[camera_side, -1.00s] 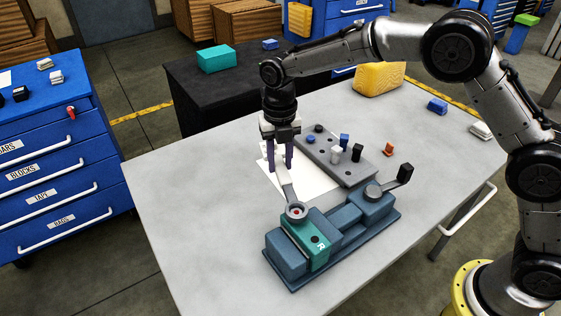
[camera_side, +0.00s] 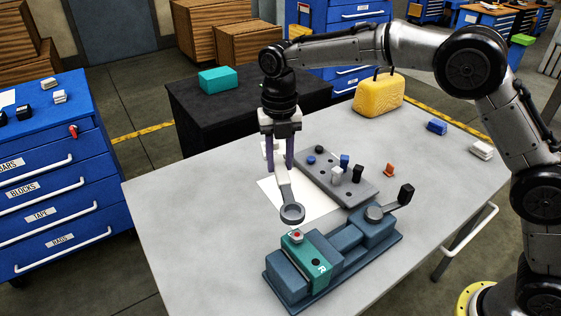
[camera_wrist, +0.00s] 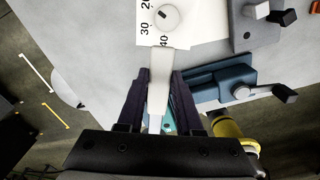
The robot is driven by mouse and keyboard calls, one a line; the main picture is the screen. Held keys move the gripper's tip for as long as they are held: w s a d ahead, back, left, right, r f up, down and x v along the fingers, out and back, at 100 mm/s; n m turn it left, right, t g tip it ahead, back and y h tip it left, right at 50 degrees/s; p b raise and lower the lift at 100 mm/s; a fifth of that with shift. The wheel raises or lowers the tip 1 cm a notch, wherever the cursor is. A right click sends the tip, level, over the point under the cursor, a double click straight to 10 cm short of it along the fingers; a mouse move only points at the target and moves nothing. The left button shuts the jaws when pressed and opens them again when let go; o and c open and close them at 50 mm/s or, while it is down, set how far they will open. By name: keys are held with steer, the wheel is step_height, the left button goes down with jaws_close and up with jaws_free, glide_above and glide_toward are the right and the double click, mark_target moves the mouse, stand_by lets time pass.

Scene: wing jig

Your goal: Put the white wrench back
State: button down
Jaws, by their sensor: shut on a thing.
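My gripper (camera_side: 280,166) is shut on the wrench (camera_side: 286,190) and holds it above the table. The wrench has a grey shaft and ring end that slope down toward the teal block (camera_side: 318,258); its ring is above and apart from the red-centred bolt head (camera_side: 297,236) on that block. In the wrist view, the wrench's white handle (camera_wrist: 160,72) lies between my dark fingers (camera_wrist: 158,88). The teal block, marked R, sits in the blue-grey jig (camera_side: 345,243).
A crank (camera_side: 390,208) rises from the jig's right end. The table's left side is clear.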

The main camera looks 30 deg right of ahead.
steer(key=shift+w+a+m, duration=0.1)
steer(key=shift+w+m, duration=0.15)
steer(key=shift+m, duration=0.35)
steer(key=shift+w+f+m, duration=0.1)
steer(key=shift+f+m, duration=0.25)
steer(key=shift+m, duration=0.45)
steer(key=shift+s+d+f+m, duration=0.25)
steer(key=shift+s+f+m, duration=0.45)
steer(key=shift+f+m, duration=1.55)
steer(key=shift+s+d+f+m, duration=0.2)
steer(key=shift+s+f+m, duration=0.8)
steer(key=shift+f, duration=2.2)
steer(key=shift+s+d+f+m, duration=0.25)
steer(key=shift+s+f+m, duration=0.15)
steer(key=shift+f+m, duration=2)
steer(key=shift+f+n, duration=0.35)
steer(key=shift+f, duration=0.1)
